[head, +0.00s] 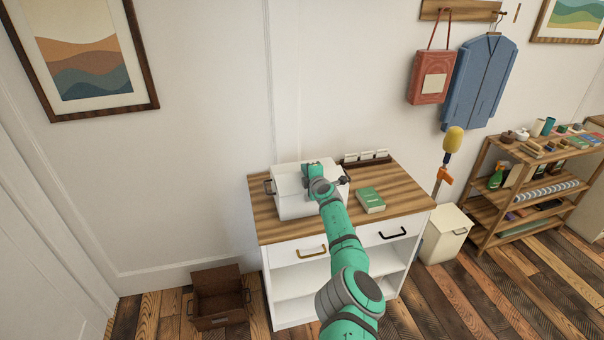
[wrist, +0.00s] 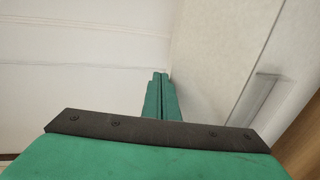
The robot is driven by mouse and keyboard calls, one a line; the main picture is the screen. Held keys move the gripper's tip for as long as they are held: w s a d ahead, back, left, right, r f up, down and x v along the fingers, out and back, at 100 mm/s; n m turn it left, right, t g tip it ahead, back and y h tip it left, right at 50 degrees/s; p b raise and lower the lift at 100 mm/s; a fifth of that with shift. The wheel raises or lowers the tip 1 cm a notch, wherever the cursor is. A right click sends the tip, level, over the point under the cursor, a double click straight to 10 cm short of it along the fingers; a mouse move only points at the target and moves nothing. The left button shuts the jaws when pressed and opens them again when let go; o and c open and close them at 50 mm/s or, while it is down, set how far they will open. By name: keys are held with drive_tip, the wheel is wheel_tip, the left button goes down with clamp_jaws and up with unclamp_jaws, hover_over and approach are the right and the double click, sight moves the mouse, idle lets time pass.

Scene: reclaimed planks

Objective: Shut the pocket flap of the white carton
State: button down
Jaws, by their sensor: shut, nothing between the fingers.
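The white carton (head: 293,206) sits on the wooden top of a white cabinet, with a dark handle at its left side and another dark part at its right. My gripper (head: 311,168) is over the carton's upper part, and my arm hides its right front. I cannot tell from here how the pocket flap stands. In the wrist view my gripper (wrist: 161,95) is shut and empty, its fingers together near a pale upright surface (wrist: 215,50). Whether they touch it I cannot tell. A grey strip (wrist: 256,98) shows on the right.
A green book (head: 370,200) lies right of the carton on the cabinet top (head: 405,195). A dark rack with white cards (head: 366,157) stands behind. A brown open box (head: 218,300) and a cream bin (head: 445,235) are on the floor, and a loaded shelf (head: 490,215) is at right.

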drive_tip(key=shift+w+d+r, duration=0.1)
drive_tip(key=shift+d+r, duration=0.05)
drive_tip(key=shift+d, duration=0.5)
drive_tip(key=shift+w+a+f+g, duration=0.3)
drive_tip(key=shift+w+a+f, duration=0.15)
drive_tip(key=shift+a+f, duration=0.25)
drive_tip(key=shift+d+f+g+h, duration=0.15)
drive_tip(key=shift+d+g+h, duration=0.15)
drive_tip(key=shift+g+h, duration=0.1)
drive_tip(key=shift+w, duration=0.1)
drive_tip(key=shift+r, duration=0.75)
drive_tip(key=shift+r, duration=0.1)
